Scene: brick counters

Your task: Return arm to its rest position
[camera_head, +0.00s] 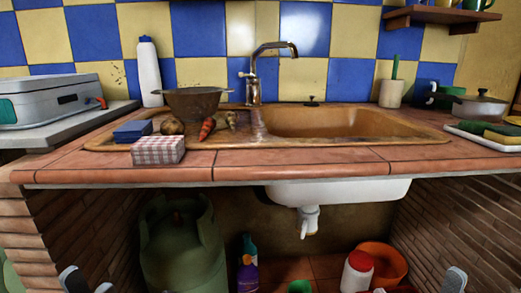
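My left gripper (88,285) shows at the bottom left edge in the head view. Its two grey fingertips stand apart with nothing between them, low in front of the brick counter. My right gripper (453,281) shows at the bottom right edge. Only one grey fingertip is clear there, and most of that gripper is cut off by the frame. I see no object held at either visible tip. Both grippers are below the level of the tiled countertop (300,164).
The counter holds a brown sink (385,130), a colander (194,102), a checkered box (158,151), a blue sponge (131,132) and a grey case (45,98). Below stand a green gas cylinder (183,245), an orange bucket (388,262) and bottles. Brick walls flank the opening.

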